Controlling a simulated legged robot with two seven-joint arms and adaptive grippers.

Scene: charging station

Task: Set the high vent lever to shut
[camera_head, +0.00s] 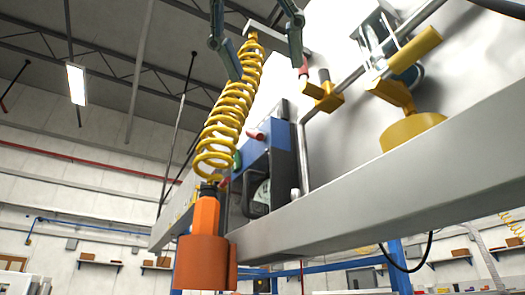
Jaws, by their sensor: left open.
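My left gripper (267,71) comes in at the top of the head view, its two teal-grey fingers apart and pointing down. A larger yellow lever-like fitting (419,47) sits farther right. My right gripper is not in view.
The yellow coiled hose (229,112) ends in an orange cylinder (201,256) at the lower left. A long grey beam (380,172) runs across the front. Behind it are a blue and black unit (268,163) and a yellow dome (411,130). Open room lies to the left.

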